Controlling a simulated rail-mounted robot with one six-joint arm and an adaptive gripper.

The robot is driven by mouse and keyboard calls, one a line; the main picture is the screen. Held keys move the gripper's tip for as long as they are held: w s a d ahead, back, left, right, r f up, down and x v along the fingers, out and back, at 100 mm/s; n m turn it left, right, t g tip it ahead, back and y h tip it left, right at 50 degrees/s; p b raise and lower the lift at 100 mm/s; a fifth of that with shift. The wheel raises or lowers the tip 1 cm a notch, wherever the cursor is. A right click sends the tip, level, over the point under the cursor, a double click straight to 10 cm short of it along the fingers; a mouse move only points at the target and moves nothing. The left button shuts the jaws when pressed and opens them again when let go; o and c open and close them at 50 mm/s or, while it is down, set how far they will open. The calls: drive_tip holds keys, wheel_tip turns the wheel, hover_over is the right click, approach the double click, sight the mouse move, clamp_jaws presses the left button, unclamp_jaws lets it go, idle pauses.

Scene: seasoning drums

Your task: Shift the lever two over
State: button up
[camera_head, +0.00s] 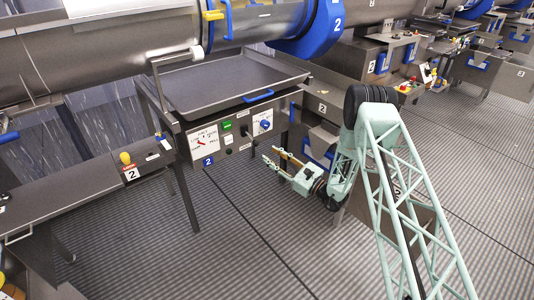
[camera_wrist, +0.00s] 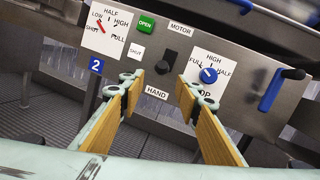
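A steel control panel (camera_head: 237,152) with a blue "2" tag sits under the tray; it also fills the wrist view (camera_wrist: 140,68). It carries a blue knob (camera_wrist: 209,75) on a white dial marked FULL, HIGH and HALF, and a black lever-like switch (camera_wrist: 165,62) between the words MOTOR and HAND. A green OPEN button (camera_wrist: 146,24) and a white gauge (camera_wrist: 103,27) with a red needle are to the left. My gripper (camera_head: 275,157) is open and empty in front of the panel, its fingers apart below the black switch in the wrist view (camera_wrist: 160,88). It appears to touch nothing.
A steel tray (camera_head: 230,85) lies above the panel, beneath a large drum (camera_head: 110,45). The striped floor (camera_head: 250,245) is open.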

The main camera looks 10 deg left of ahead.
drive_tip(key=shift+s+d, duration=0.3)
drive_tip(key=shift+d, duration=0.05)
drive_tip(key=shift+c, duration=0.4)
